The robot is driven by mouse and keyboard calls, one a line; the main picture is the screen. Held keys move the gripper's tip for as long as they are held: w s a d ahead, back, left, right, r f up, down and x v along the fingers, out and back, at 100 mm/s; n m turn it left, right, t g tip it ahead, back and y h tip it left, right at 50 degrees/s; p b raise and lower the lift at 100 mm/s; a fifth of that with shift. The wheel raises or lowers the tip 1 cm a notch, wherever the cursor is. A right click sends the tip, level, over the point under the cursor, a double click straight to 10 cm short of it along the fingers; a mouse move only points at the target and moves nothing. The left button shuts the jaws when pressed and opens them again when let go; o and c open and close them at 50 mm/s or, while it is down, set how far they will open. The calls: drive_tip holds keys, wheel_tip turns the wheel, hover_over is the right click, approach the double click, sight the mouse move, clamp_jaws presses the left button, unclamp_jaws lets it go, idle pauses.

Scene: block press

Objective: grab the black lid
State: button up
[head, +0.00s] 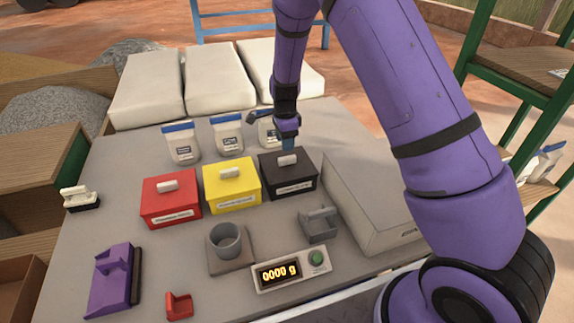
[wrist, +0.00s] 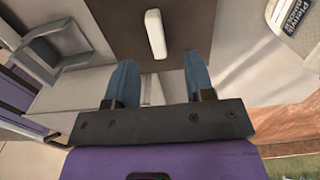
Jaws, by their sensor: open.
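The black lid (head: 303,166) sits on the black box (head: 294,187), the rightmost of a row of three, and has a white handle (head: 287,160). In the wrist view the lid (wrist: 190,25) looks dark grey-brown, and its white handle (wrist: 154,34) lies just beyond the fingertips, about midway between them. My gripper (wrist: 160,62) is open and empty, with a blue finger on each side. In the head view my gripper (head: 288,143) is right above and behind the handle; its far finger is hard to make out.
A yellow box (head: 231,190) and a red box (head: 170,203) stand left of the black one. A large grey box (head: 370,205) is at the right, and a grey scoop-like holder (head: 319,224) stands in front.

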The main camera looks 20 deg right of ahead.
sight(287, 157)
drive_tip(key=shift+s+d+f, duration=0.15)
drive_tip(key=shift+f, duration=1.65)
drive_tip(key=shift+s+d+f, duration=0.1)
drive_tip(key=shift+f, duration=1.65)
clamp_jaws()
